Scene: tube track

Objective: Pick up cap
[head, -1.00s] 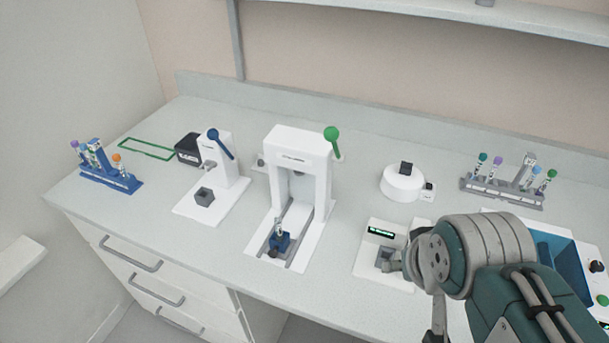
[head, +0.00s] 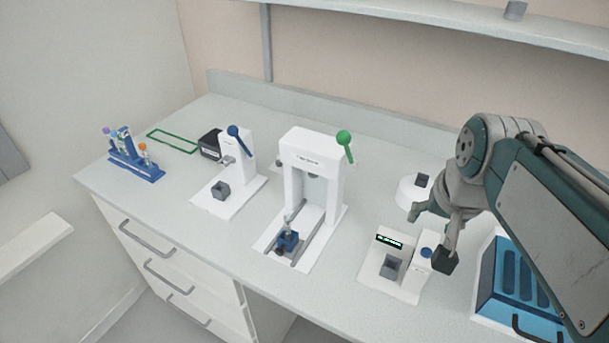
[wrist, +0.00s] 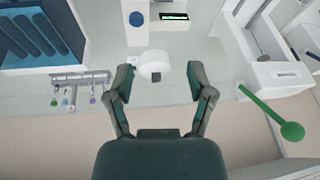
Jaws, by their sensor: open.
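Small coloured caps top the tubes in the blue rack (head: 135,168) at the far left. I cannot tell which of these is the task's cap. My gripper (head: 432,237) is open and empty, raised above the right part of the bench. In the wrist view its spread fingers (wrist: 160,80) flank the round white device (wrist: 156,65), which lies beyond them.
A white press with a green-knobbed lever (head: 344,138) stands mid-bench, holding a tube in a blue block (head: 288,240). A smaller blue-levered device (head: 236,150) stands left of it. A blue tray (head: 490,280) is at the right. A shelf (head: 450,20) runs above.

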